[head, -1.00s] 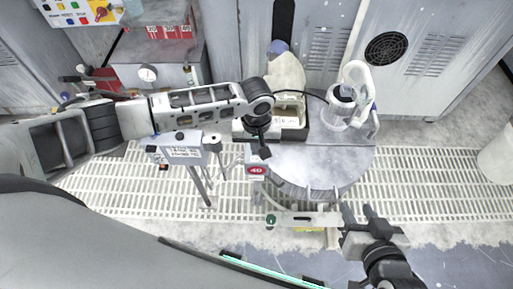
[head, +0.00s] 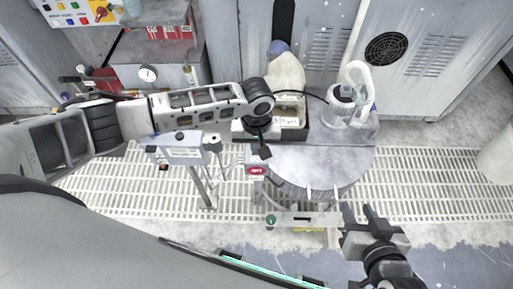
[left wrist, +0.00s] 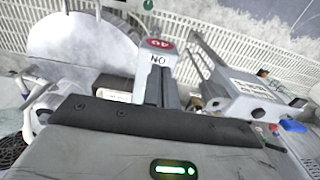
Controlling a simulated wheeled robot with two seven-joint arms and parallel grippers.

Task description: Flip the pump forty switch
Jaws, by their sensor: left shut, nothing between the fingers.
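My left gripper (head: 264,152) is shut and empty, pointing down just above a red tag (head: 256,171) at the left edge of a round grey platen (head: 320,170). In the left wrist view the red tag (left wrist: 160,44) reads 40, upside down, above a white label (left wrist: 157,59). A grey control box (head: 178,148) on a stand is left of the gripper; in the left wrist view the box (left wrist: 248,98) shows a label panel and coloured knobs. I cannot make out the pump forty switch for certain. My right gripper (head: 362,215) is open and empty near the platen's front right.
Behind the platen stand a tray (head: 290,118) and a clear jug (head: 340,105) with a white hose. Grey cabinets (head: 410,60) line the back. A gauge (head: 148,72) and a button panel (head: 82,10) are at upper left. White floor grating (head: 430,185) is open at right.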

